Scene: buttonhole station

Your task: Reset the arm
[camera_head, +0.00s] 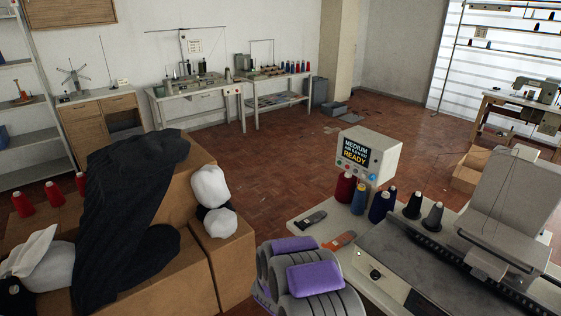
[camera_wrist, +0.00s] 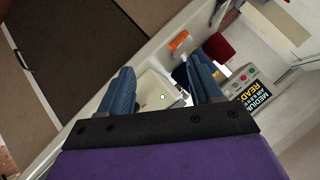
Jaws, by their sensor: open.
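My gripper (camera_wrist: 161,65) is open, with two blue ribbed fingers apart and nothing held between them. A pale object with a small round spot (camera_wrist: 160,90) shows in the gap behind the fingers; I cannot tell what it is or its distance. My folded arm (camera_head: 305,278), purple and grey, shows at the bottom centre of the head view, beside the machine table (camera_head: 308,209). The gripper's fingers cannot be made out in the head view.
On the table stand a control box (camera_head: 369,153) reading "MEDIUM READY", several thread spools (camera_head: 379,207), an orange-handled tool (camera_head: 339,240) and a sewing machine (camera_head: 513,200). Cardboard boxes (camera_head: 185,270) with dark cloth (camera_head: 122,215) stand left. Tiled floor (camera_head: 290,165) lies open behind.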

